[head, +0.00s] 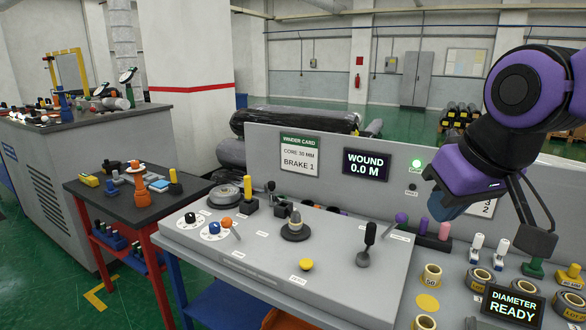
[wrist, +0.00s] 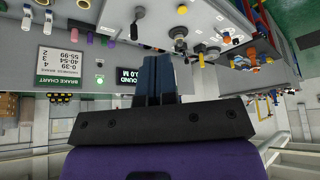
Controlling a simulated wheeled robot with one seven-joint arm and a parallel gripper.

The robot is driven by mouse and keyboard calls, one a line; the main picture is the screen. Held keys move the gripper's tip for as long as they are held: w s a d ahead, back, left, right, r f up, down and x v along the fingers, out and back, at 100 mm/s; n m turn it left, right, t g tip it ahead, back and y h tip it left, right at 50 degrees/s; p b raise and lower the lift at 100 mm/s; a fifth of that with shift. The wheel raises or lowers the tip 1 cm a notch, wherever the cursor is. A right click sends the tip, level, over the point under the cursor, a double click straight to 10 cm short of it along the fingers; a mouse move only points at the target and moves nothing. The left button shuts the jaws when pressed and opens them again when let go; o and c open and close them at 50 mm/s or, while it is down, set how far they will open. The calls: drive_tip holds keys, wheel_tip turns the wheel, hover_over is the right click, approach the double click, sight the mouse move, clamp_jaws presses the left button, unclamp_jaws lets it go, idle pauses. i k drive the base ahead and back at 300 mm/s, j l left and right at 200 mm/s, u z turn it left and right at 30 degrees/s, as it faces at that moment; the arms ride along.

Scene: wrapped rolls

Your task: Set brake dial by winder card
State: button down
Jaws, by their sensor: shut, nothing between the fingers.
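The winder card (head: 300,155) on the upright panel reads "BRAKE 1" under a core size line. Knobs sit at the left of the sloped console: a black one (head: 190,217) and a blue one (head: 214,228) on white discs, with an orange one (head: 226,222) beside them. Their labels are too small to tell which is the brake dial or where it points. My gripper (head: 450,207) is shut and empty, in the air right of the console, well apart from the knobs.
A display (head: 366,164) reads "WOUND 0.0 M", with a lit green lamp (head: 417,164) beside it. A black lever (head: 367,240), a grey cone knob (head: 295,226) and a yellow button (head: 306,264) stand on the console. Yellow rolls (head: 432,275) lie at right. A brake chart (wrist: 60,67) hangs on the panel.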

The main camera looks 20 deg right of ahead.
sight(189, 217)
drive_tip(key=i+j, duration=0.2)
drive_tip(key=j, duration=0.15)
drive_tip(key=i+j+z, duration=0.1)
drive_tip(key=j, duration=0.25)
drive_tip(key=i+j, duration=0.5)
drive_tip(key=j, duration=0.2)
drive_tip(key=i+j+z, duration=0.1)
drive_tip(key=j, duration=0.25)
drive_tip(key=i+j, duration=0.3)
drive_tip(key=i+j+z, duration=0.1)
drive_tip(key=j, duration=0.35)
drive_tip(key=i, duration=0.1)
